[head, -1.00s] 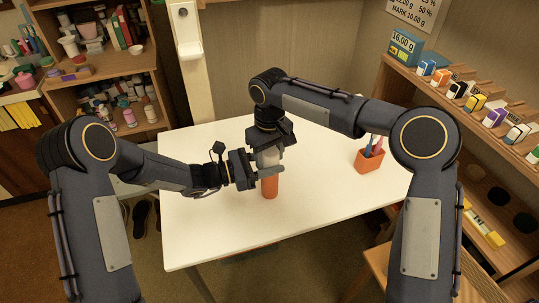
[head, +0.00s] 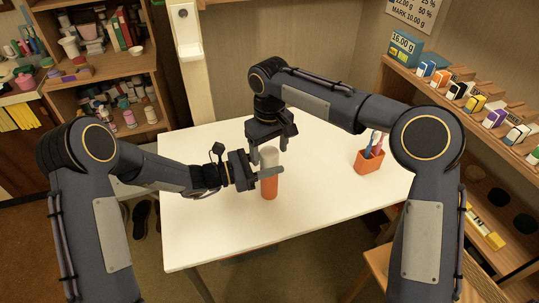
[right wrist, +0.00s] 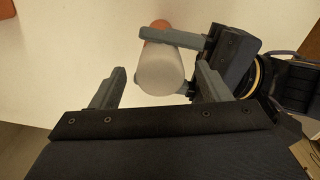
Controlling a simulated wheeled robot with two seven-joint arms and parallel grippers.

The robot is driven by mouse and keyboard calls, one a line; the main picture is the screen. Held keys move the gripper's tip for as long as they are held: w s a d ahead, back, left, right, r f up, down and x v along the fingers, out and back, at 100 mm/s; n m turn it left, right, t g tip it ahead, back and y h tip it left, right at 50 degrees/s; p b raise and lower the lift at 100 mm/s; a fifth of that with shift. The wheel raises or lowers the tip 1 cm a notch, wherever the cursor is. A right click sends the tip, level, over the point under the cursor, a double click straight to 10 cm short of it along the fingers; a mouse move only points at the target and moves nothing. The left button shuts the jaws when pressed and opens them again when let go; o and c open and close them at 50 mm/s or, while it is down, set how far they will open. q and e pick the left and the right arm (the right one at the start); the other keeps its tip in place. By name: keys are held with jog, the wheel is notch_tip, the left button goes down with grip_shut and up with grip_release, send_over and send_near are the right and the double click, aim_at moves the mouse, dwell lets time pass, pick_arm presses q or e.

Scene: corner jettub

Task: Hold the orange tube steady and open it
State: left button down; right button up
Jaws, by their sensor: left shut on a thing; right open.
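The orange tube (head: 269,188) stands upright on the white table (head: 215,240), with a pale grey-white cap (head: 269,156) on top. My left gripper (head: 268,172) is shut on the tube from the left, around its upper part just under the cap. My right gripper (head: 272,146) is above the tube, pointing down, open and empty. In the right wrist view the cap (right wrist: 161,70) lies between and beyond the spread fingers, apart from them. A left finger crosses the orange body there, hiding part of it.
An orange cup (head: 369,161) with toothbrushes stands at the table's right. A stepped wooden shelf (head: 470,95) with small boxes runs along the right wall. A cluttered shelf (head: 115,58) stands at the back left. The table's front is clear.

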pick_arm(q)
jog(key=c, duration=0.7)
grip_release()
jog(key=shift+o, duration=0.2)
